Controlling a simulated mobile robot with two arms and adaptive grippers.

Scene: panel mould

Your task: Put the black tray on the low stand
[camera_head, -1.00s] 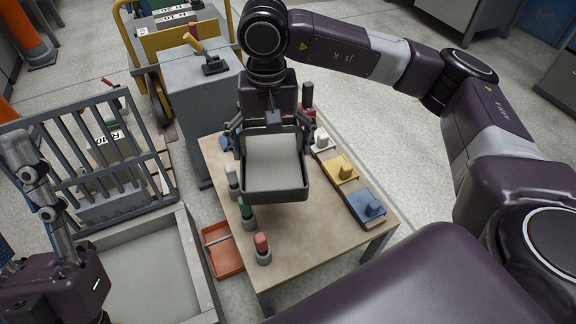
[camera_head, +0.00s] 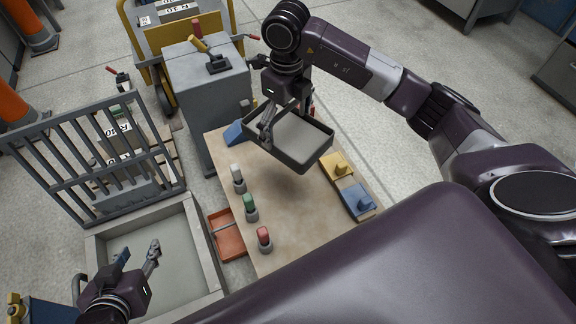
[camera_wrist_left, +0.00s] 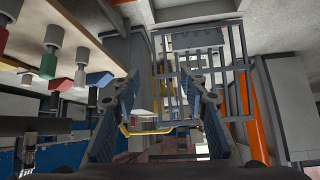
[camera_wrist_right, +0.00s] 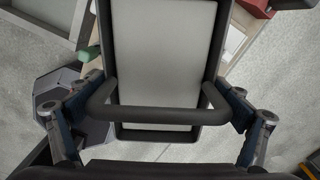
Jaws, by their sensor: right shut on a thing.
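The black tray (camera_head: 308,163), with a grey inner floor, is in the air above the back part of the table. It is turned at an angle in the head view. My right gripper (camera_head: 287,114) is shut on its handle; the dark handle bar spans between the fingers in the right wrist view, where the tray wall (camera_wrist_right: 218,40) also shows. My left gripper (camera_head: 138,252) is open and empty above the shallow grey mould box. Its spread fingers show in the left wrist view (camera_wrist_left: 160,108). I cannot tell which thing is the low stand.
The table (camera_head: 290,215) bears white, green and red knobbed pieces along its left edge, and yellow (camera_head: 336,165) and blue (camera_head: 357,200) blocks at right. A red tray (camera_head: 227,236) lies beside it. A grey cabinet (camera_head: 205,95) and barred panel (camera_head: 90,165) stand left.

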